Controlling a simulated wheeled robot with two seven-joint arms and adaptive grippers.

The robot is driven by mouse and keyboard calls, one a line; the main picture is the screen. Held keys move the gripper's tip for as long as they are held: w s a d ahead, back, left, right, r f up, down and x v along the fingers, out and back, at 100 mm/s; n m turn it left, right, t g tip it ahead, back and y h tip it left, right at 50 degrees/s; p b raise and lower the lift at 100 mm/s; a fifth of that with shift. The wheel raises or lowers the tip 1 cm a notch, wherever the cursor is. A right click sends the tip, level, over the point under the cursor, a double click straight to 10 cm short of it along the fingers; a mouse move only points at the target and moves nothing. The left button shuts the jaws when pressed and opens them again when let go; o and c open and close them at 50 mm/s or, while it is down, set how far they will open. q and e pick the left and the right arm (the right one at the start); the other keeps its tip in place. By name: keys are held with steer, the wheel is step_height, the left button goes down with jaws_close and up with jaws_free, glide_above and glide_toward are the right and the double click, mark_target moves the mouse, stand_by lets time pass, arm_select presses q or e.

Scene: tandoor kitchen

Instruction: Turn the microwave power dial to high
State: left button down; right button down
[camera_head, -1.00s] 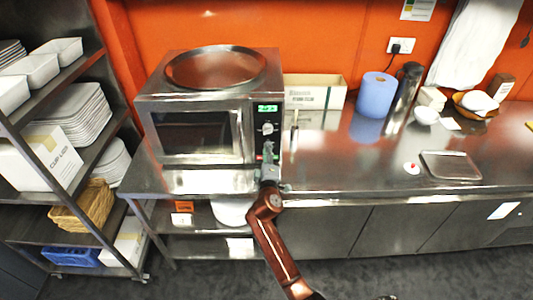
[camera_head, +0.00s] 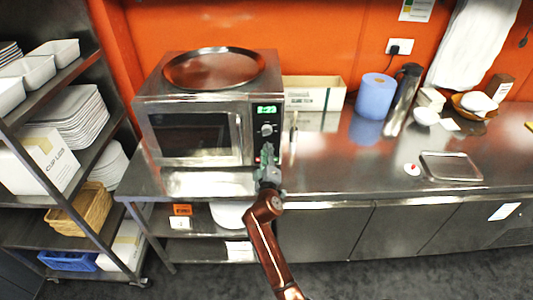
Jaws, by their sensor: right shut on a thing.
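The microwave (camera_head: 195,140) stands on the steel counter against the orange wall, its door closed. Its control panel is on the right of the front, with a lit green display (camera_head: 266,110) at the top. An upper dial (camera_head: 267,130) shows clear below the display. My right gripper (camera_head: 267,151) reaches up to the panel from below and is shut on a lower dial, which its fingers hide. The dial's setting and markings cannot be read. My left gripper is not in view.
A round steel tray (camera_head: 214,68) lies on top of the microwave. A cardboard box (camera_head: 314,93), a blue paper roll (camera_head: 375,96) and a dark flask (camera_head: 403,98) stand to the right. The counter (camera_head: 340,165) right of the microwave is largely clear. A shelf rack stands left.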

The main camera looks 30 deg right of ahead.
steer(key=c, duration=1.7)
jaws_free()
steer(key=shift+o, duration=0.2)
steer(key=v, duration=0.7)
steer(key=shift+s+a, duration=0.15)
steer(key=shift+s, duration=0.1)
steer(key=shift+f, duration=0.15)
